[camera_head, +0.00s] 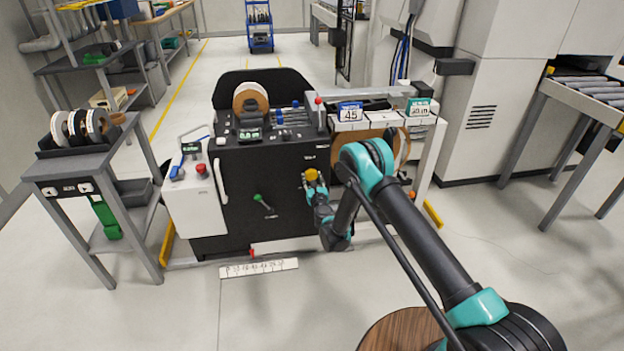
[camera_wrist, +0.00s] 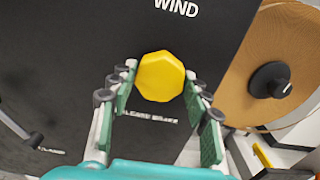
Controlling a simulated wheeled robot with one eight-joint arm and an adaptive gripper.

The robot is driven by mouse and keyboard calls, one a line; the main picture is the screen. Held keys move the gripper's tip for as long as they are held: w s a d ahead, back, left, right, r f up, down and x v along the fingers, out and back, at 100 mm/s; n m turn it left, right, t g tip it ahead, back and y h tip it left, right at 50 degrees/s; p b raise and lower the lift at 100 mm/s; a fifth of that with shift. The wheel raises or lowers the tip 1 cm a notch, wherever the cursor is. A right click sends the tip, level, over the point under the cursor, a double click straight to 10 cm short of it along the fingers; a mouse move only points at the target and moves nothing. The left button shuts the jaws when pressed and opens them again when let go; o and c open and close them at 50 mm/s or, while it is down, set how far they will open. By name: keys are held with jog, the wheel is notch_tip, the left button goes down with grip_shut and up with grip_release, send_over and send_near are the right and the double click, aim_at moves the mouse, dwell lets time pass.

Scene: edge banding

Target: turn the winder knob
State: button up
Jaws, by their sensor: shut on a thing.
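The winder knob (camera_head: 312,175) is a yellow, many-sided knob on the dark front panel (camera_head: 262,178) of the machine. In the wrist view the knob (camera_wrist: 160,77) lies between the fingertips, below the printed word WIND. My gripper (camera_head: 315,184) reaches the panel from the front and is shut on the knob, with one green-padded finger on each side (camera_wrist: 158,88). The knob's face shows fully; its base and shaft are hidden behind it.
A brown tape reel (camera_wrist: 277,65) with a black hub is to the right of the knob. A grey cart (camera_head: 85,165) with reels stands at left. The floor (camera_head: 150,310) in front is mostly clear, with a white ruler strip (camera_head: 258,268).

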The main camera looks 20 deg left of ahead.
jog(key=shift+n, duration=3.3)
jog(key=o, duration=1.2)
jog(key=shift+c, duration=0.2)
notch_tip(320, 180, up, 10)
